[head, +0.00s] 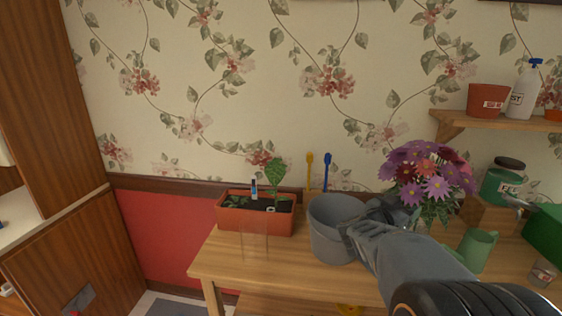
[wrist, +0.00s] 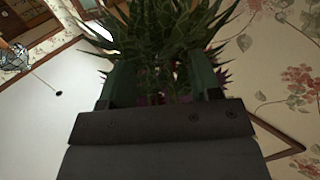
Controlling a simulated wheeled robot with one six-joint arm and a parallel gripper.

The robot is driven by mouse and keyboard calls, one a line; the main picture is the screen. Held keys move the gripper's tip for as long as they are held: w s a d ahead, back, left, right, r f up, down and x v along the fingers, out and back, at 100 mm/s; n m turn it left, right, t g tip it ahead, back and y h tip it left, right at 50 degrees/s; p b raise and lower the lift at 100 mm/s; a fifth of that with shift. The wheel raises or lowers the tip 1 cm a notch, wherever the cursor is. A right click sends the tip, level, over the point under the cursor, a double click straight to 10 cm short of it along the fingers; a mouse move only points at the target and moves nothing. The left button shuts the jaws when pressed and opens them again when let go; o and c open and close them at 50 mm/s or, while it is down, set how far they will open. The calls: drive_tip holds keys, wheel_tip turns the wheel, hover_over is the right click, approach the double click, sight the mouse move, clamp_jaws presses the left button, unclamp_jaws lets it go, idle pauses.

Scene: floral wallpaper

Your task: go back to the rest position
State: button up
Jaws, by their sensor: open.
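My gripper (head: 385,212) is a dark grey hand at the end of my grey arm, which reaches in from the lower right of the head view. It is over the wooden table (head: 225,262), in front of the flower bouquet (head: 425,180) and beside the grey bucket (head: 326,236). The wrist view shows the two dark green fingers of my gripper (wrist: 160,85) apart. Green leaves (wrist: 165,35) and some purple petals show between and beyond them. I cannot tell whether the fingers touch the plant. The arm hides part of the bucket and the table.
An orange planter (head: 230,226) with a seedling and a clear glass (head: 254,246) stand left of the bucket. A wall shelf (head: 470,121) holds a red pot (head: 487,100) and spray bottle (head: 524,95).

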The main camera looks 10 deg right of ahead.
drive_tip(key=w+a+f+n+t+y+p, duration=0.1)
drive_tip(key=w+a+n+t+y, duration=0.15)
drive_tip(key=a+n+y, duration=0.55)
drive_tip(key=w+a+f+n+t+y+p, duration=0.15)
drive_tip(key=a+t+y, duration=0.35)
drive_tip(key=a, duration=0.7)
drive_tip(key=s+a+f+n+g+y, duration=0.1)
drive_tip(key=s+a+f+g, duration=0.1)
drive_tip(key=s, duration=0.3)
drive_tip(key=s+a+f+n+g+y+p, duration=0.1)
drive_tip(key=s+a+f+n+g, duration=0.1)
drive_tip(key=s+g, duration=0.2)
drive_tip(key=s+a+f+n+g+y, duration=0.1)
drive_tip(key=s+a+f+g+y, duration=0.1)
drive_tip(key=s, duration=0.4)
drive_tip(key=shift+s+a+f+g, duration=0.25)
drive_tip(key=shift+a+g, duration=0.3)
drive_tip(key=shift+g, duration=0.5)
drive_tip(key=shift+n, duration=0.25)
